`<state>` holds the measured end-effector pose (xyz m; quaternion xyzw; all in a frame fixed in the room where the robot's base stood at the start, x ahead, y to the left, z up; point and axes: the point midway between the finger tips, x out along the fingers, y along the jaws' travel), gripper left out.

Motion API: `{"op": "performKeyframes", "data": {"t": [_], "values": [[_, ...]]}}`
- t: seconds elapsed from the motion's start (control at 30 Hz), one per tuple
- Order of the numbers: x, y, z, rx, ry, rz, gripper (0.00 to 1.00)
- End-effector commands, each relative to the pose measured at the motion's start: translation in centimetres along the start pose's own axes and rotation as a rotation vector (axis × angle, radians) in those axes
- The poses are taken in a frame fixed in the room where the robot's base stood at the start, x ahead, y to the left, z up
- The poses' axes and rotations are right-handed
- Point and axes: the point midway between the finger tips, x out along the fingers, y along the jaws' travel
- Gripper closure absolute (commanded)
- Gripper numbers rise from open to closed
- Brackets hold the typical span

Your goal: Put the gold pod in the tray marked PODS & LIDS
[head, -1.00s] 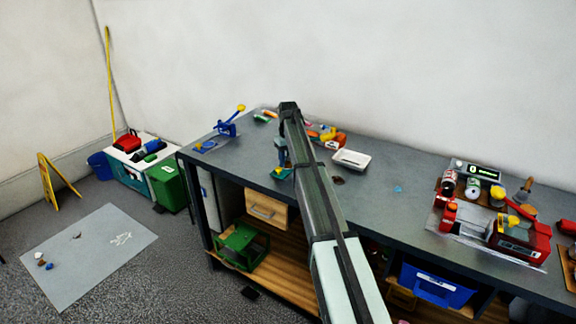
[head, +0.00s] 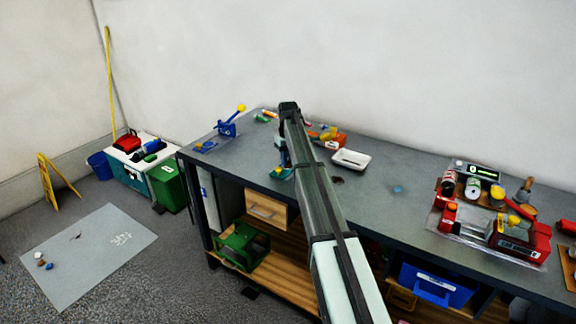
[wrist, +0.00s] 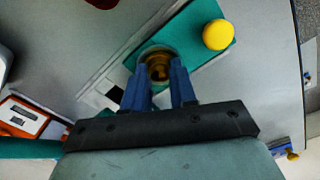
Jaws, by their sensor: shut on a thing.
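My gripper (wrist: 159,74) has its blue fingers shut on a round, dark-rimmed thing with a gold-brown middle, which looks like the gold pod (wrist: 158,64). It is over or at a teal-green base (wrist: 196,22) beside a yellow ball (wrist: 217,34); I cannot tell whether the pod touches the base. In the head view my arm hides much of this spot, and the green base (head: 281,174) shows just left of it. A white tray (head: 350,160) lies on the bench right of my arm. No PODS & LIDS marking is readable on it.
An orange item (head: 330,134) lies behind the white tray. A blue lever device (head: 227,128) with a yellow knob stands at the bench's left end. A red machine (head: 520,238) and several containers crowd the right. The bench between tray and machine is mostly clear.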

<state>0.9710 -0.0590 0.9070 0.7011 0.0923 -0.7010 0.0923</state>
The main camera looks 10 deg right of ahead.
Motion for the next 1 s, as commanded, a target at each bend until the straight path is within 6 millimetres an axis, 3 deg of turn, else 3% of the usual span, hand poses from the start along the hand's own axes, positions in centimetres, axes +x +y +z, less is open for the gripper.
{"op": "performKeyframes", "data": {"t": [0.27, 1.0], "values": [[-0.7, 0.0, 0.0, 0.0, 0.001, 0.0, 0.89], [-5.0, 0.0, 0.0, 0.0, 0.0, 0.0, 0.89]]}}
